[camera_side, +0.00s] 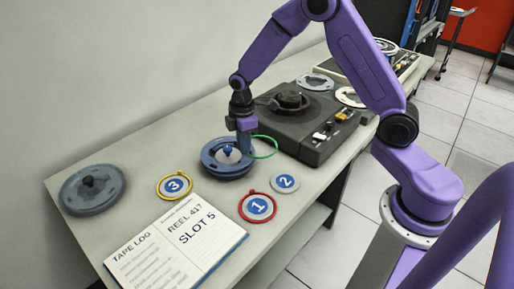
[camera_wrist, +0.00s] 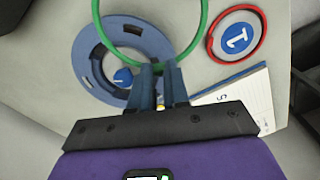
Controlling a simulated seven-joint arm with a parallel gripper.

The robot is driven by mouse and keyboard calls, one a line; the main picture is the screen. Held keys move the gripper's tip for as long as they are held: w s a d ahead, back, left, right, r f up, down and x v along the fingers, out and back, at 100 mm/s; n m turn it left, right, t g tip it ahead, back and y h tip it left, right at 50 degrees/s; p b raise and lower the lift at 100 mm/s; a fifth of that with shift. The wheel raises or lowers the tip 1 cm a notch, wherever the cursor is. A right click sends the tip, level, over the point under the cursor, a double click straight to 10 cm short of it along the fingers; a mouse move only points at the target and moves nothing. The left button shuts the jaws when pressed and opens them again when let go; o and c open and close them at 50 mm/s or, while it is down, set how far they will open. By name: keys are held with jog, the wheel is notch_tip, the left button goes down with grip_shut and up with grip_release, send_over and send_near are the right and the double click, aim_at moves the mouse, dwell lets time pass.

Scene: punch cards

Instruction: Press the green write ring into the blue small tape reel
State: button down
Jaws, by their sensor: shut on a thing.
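The blue small tape reel (camera_side: 212,160) lies flat on the table with a blue knob at its centre. It also shows in the wrist view (camera_wrist: 86,62), partly hidden by the ring and my fingers. My gripper (camera_side: 244,148) is shut on one edge of the green write ring (camera_side: 277,147). In the wrist view my fingertips (camera_wrist: 161,72) pinch the ring's near edge, and the ring (camera_wrist: 205,18) extends beyond the top of the picture. The ring is held off-centre, overlapping the reel's right side in the side view. I cannot tell whether it touches the reel.
A dark tape machine (camera_side: 312,138) stands close behind. A red-ringed disc 1 (camera_side: 257,206), plain disc 2 (camera_side: 285,183) and yellow-ringed disc 3 (camera_side: 174,186) lie in front. An open tape log (camera_side: 175,248) and a grey reel (camera_side: 92,190) lie on the left half.

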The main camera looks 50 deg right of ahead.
jog(key=w+a+r+n, duration=0.4)
jog(key=n, duration=0.7)
send_over(223, 165)
jog(key=shift+w+d+f, duration=0.15)
jog(key=shift+f, duration=0.95)
jog(key=shift+w+d+f, duration=0.1)
jog(key=shift+d+f, duration=0.05)
jog(key=shift+f, duration=0.95)
jog(key=shift+f, duration=2.2)
jog(key=c, duration=1)
grip_release()
jog(key=shift+c, duration=1.2)
notch_tip(223, 165, up, 8)
